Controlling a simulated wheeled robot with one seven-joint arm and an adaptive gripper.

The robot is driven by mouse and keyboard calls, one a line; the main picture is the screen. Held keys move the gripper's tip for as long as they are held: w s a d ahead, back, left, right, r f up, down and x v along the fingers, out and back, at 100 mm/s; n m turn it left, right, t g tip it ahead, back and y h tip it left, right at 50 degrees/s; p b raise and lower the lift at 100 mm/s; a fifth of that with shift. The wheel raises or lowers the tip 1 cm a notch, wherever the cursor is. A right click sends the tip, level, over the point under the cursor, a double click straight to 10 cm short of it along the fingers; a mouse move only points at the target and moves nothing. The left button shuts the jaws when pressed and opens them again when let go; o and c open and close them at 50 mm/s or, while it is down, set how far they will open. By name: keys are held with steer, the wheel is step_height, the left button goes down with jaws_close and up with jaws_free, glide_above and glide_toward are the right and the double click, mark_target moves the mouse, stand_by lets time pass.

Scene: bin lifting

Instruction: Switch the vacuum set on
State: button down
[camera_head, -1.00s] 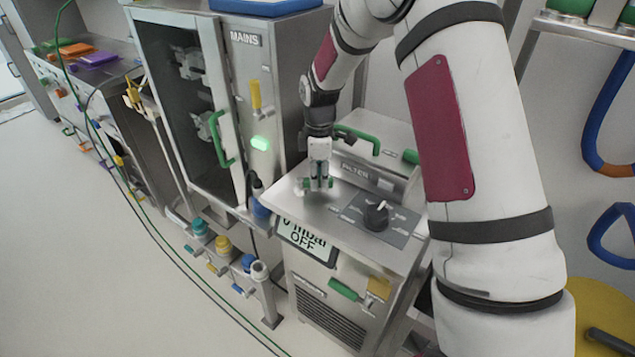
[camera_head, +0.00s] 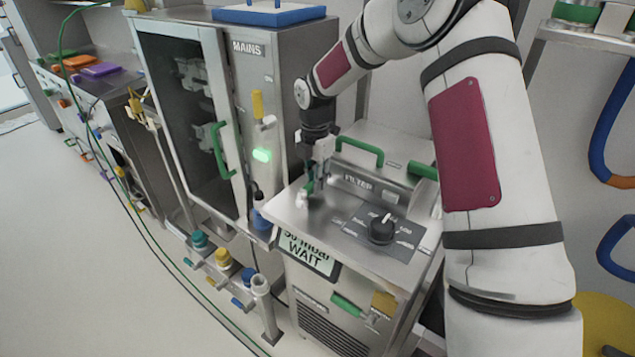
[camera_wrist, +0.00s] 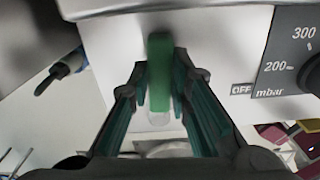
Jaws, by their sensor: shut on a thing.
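The vacuum set is a steel box (camera_head: 292,213) with a black dial (camera_head: 382,228) on its sloped top. Its front display (camera_head: 306,250) reads WAIT below a blurred mbar figure. My gripper (camera_head: 317,183) is at the left part of the top. It is shut on a small green switch lever (camera_wrist: 160,72), which stands between the fingertips in the wrist view. The lever's base is partly hidden by the fingers. An OFF mark (camera_wrist: 241,90) and part of the dial scale (camera_wrist: 295,60) lie to the right of the lever.
A steel cabinet (camera_head: 285,85) marked MAINS, with a lit green lamp (camera_head: 262,155), stands close on the left. A green handle (camera_head: 358,147) rises behind the gripper. Hoses and coloured valves (camera_head: 222,257) are at the lower left. The floor at left is open.

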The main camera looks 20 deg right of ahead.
steer(key=shift+w+a+n, duration=0.1)
steer(key=shift+w+n, duration=0.1)
steer(key=shift+n, duration=0.3)
steer(key=c, duration=1.5)
jaws_free()
steer(key=shift+w+a, duration=0.1)
step_height(320, 180, up, 12)
steer(key=shift+r, duration=0.1)
